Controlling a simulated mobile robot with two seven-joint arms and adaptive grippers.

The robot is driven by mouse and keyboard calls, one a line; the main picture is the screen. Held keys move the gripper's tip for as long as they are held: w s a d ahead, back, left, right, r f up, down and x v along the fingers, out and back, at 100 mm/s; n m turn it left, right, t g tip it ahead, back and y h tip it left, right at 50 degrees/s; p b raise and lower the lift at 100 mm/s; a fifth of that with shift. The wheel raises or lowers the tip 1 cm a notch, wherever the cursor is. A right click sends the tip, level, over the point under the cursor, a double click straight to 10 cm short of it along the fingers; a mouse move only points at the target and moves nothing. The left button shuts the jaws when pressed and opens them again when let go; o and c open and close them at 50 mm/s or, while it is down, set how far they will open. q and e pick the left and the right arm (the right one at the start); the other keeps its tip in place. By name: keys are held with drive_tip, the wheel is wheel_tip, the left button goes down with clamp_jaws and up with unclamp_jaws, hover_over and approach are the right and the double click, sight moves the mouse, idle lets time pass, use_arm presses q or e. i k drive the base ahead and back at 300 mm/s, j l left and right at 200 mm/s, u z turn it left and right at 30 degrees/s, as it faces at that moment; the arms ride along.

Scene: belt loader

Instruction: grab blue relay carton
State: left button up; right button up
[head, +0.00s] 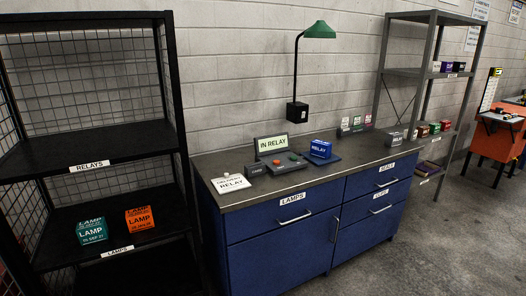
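The blue relay carton (320,149) has a white "RELAY" label. It sits on a small dark flat stand (330,159) on the worktop of the blue cabinet, right of the "IN RELAY" sign (271,145). Its faces toward me show and nothing covers it. Neither of my grippers shows in the head view.
A black rack (85,155) at left holds teal (92,231) and orange (140,219) lamp cartons. A grey shelf (432,76) stands right.

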sight(321, 149)
drive_tip(key=i+l, duration=0.25)
drive_tip(key=l, duration=0.15)
drive_tip(key=i+l, duration=0.3)
drive_tip(key=i+l+u, duration=0.1)
drive_tip(key=i+l, duration=0.15)
drive_tip(key=l, duration=0.2)
drive_tip(key=i+l, duration=0.25)
drive_tip(key=l, duration=0.15)
drive_tip(key=i+l, duration=0.25)
drive_tip(key=l, duration=0.2)
